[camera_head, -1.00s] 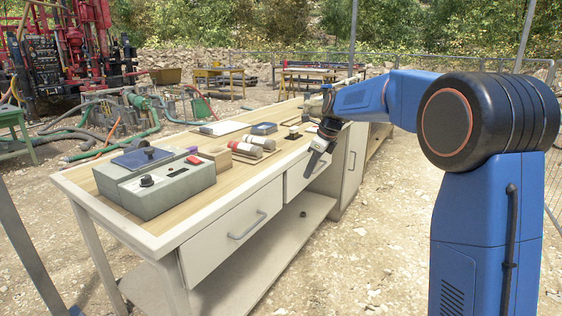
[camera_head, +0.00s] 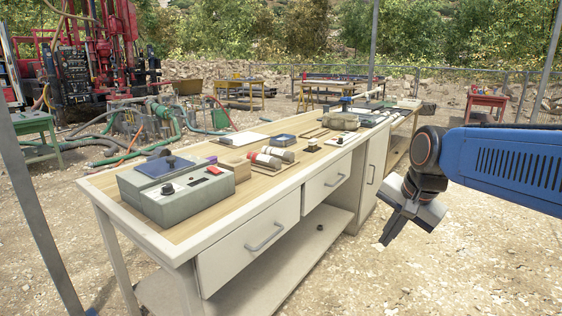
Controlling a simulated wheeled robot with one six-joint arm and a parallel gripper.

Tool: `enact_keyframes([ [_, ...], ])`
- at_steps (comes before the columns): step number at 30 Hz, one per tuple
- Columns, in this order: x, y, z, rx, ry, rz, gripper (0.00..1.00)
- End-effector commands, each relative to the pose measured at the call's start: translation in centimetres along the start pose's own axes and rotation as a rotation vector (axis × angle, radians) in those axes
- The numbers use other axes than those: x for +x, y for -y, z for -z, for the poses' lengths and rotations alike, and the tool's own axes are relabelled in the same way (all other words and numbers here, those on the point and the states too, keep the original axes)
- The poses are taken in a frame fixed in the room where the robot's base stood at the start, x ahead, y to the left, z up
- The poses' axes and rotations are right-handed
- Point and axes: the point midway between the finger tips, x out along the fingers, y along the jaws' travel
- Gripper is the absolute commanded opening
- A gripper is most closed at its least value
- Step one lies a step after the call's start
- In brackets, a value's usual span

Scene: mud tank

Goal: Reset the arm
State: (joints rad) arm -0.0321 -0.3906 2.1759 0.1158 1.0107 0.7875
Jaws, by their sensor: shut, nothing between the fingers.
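My gripper (camera_head: 388,236) hangs at the end of my blue arm, on the right side of the head view. It points down and to the left over the gravel, in front of the bench's right part and apart from it. Its dark fingers are shut and hold nothing. The workbench (camera_head: 138,212) with its light wooden top stands to the left of my gripper. My arm comes in from the right edge, roughly level, and its upper links are outside the view.
The bench carries a grey-green instrument box (camera_head: 195,205), red-capped cylinders on a small board (camera_head: 268,170), a blue-topped device (camera_head: 283,140) and a rolled tan bundle (camera_head: 341,122). A red table (camera_head: 487,100) stands behind right. Gravel around my gripper is clear.

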Motion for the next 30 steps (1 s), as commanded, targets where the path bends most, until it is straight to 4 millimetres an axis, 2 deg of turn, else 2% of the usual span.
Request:
enact_keyframes([
  [1,-0.2,-1.5,-1.0,-0.059,-0.011,0.000,0.00],
  [9,0.1,-9.2,-5.7,-0.427,-0.065,-0.025,0.00],
  [15,1.1,-14.0,-8.7,-0.669,-0.095,-0.053,0.00],
  [21,2.0,-16.5,-10.2,-0.803,-0.108,-0.072,0.00],
  [30,2.1,-16.9,-10.4,-0.823,-0.109,-0.075,0.00],
])
